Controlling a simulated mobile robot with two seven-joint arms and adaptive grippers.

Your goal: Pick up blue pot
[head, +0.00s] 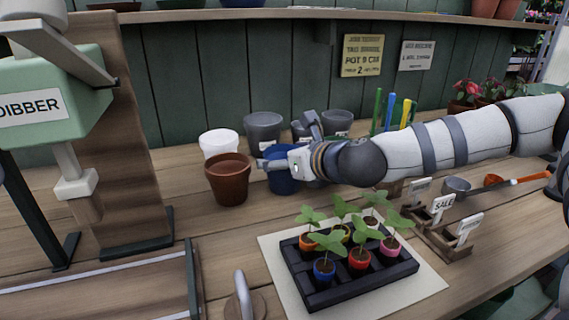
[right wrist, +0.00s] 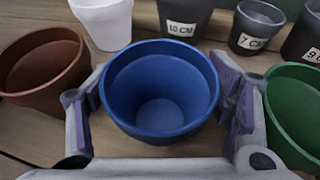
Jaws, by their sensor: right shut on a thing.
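The blue pot (right wrist: 160,95) is round and empty. In the right wrist view it sits between the two fingers of my right gripper (right wrist: 160,110), which touch it on both sides and are shut on it. In the head view my right gripper (head: 287,160) reaches in from the right, and the blue pot (head: 283,183) shows below it, partly hidden by the hand. I cannot tell whether the pot's base touches the bench. My left gripper is not clearly in view.
A terracotta pot (head: 228,180) stands just left of the blue pot. A white pot (head: 219,143) and grey pots (head: 263,130) stand behind. A green pot (right wrist: 296,115) is close on the right. A seedling tray (head: 345,275) lies in front.

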